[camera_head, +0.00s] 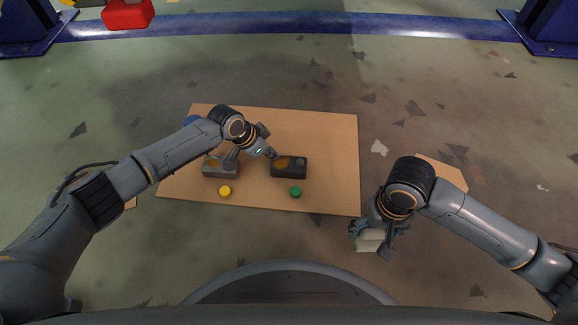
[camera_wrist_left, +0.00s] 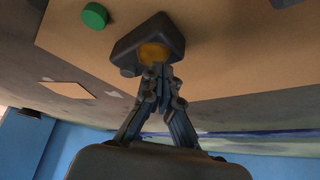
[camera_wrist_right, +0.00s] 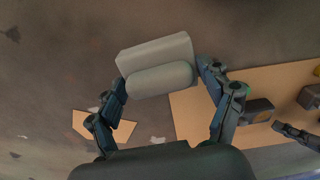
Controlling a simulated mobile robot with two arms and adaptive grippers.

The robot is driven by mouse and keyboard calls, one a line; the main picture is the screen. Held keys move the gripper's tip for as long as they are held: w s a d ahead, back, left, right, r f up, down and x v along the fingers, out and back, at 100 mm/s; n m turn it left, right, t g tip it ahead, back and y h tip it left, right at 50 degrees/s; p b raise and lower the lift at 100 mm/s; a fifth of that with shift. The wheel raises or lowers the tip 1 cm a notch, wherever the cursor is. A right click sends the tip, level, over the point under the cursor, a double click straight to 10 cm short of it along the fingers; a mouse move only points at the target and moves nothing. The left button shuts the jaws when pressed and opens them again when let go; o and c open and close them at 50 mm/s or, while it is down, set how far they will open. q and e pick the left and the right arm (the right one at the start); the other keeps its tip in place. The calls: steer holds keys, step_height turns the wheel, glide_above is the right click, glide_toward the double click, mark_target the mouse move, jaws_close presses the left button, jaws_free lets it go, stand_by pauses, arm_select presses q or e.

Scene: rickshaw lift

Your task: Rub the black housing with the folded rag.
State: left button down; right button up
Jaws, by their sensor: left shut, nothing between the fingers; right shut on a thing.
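The black housing (camera_head: 298,168) sits on the tan board, with an orange-brown patch on its top. It also shows in the left wrist view (camera_wrist_left: 135,43). My left gripper (camera_head: 273,155) is shut and empty, its fingertips at the housing's edge beside the patch; I cannot tell if they touch. In the left wrist view its fingertips (camera_wrist_left: 158,72) overlap the housing's edge. My right gripper (camera_head: 370,232) is shut on the folded rag (camera_head: 368,242), a pale padded bundle held off the board's right front corner. The rag fills the right wrist view's middle (camera_wrist_right: 155,65).
A grey housing (camera_head: 216,170) with a brown patch sits left on the board (camera_head: 325,130), partly behind my left arm. A yellow button (camera_head: 225,191) and a green button (camera_head: 295,192) lie in front. A red object (camera_head: 128,14) stands far left.

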arm_select(q)
steer(key=shift+f+b, duration=0.8)
steer(key=shift+f, duration=0.4)
arm_select(e)
steer(key=shift+f, duration=0.8)
arm_select(q)
steer(key=shift+r, duration=0.15)
arm_select(e)
steer(key=shift+r, duration=0.15)
arm_select(q)
step_height(320, 180, up, 6)
steer(key=p, duration=0.6)
arm_select(e)
step_height(320, 180, up, 6)
steer(key=shift+f, duration=0.1)
arm_select(q)
steer(key=v, duration=1.1)
steer(key=shift+a+r, duration=0.2)
steer(key=shift+r, duration=0.15)
